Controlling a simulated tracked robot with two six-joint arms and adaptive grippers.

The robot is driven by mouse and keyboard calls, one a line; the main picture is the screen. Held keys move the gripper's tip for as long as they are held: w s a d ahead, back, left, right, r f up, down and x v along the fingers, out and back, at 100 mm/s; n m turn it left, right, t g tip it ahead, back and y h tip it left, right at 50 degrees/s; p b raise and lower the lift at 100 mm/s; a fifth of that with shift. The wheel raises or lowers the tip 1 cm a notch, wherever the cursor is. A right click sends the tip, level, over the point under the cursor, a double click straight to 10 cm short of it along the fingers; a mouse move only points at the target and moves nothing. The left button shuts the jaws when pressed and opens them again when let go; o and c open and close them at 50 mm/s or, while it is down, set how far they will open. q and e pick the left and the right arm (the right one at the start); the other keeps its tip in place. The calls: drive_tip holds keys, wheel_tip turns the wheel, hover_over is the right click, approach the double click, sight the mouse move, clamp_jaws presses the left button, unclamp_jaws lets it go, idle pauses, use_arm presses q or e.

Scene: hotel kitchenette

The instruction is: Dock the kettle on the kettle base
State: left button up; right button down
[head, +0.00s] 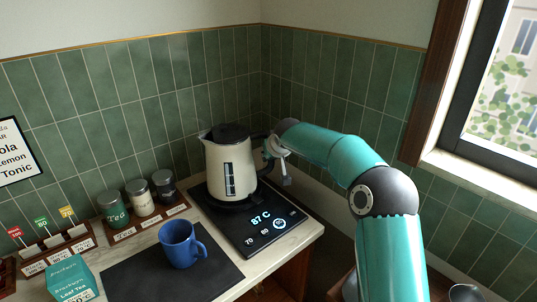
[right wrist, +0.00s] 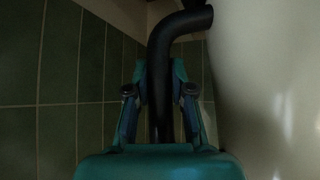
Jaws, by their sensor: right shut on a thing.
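The cream kettle (head: 230,168) with a black lid and black handle stands upright over the round rear part of the black kettle base (head: 267,239). Whether it is fully seated or slightly above cannot be told. The base's lit display reads 87 C. My right gripper (head: 272,148) is at the kettle's right side, shut on the handle. In the right wrist view the curved black handle (right wrist: 161,75) runs between the two fingers (right wrist: 160,100), with the pale kettle body (right wrist: 270,85) close on the right. My left gripper is not in view.
A blue mug (head: 179,245) stands on a dark mat (head: 130,277) left of the base. Several jars (head: 143,200) stand behind it along the tiled wall. A teal tea box (head: 70,280) and a rack of small signs (head: 55,254) are at the left. The counter ends right of the base.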

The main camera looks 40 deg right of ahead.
drive_tip(key=shift+r, duration=0.25)
drive_tip(key=c, duration=1)
unclamp_jaws()
drive_tip(key=shift+f, duration=0.2)
drive_tip(key=shift+s, duration=0.1)
drive_tip(key=b+v, duration=0.2)
drive_tip(key=v, duration=1)
drive_tip(key=shift+a, duration=0.1)
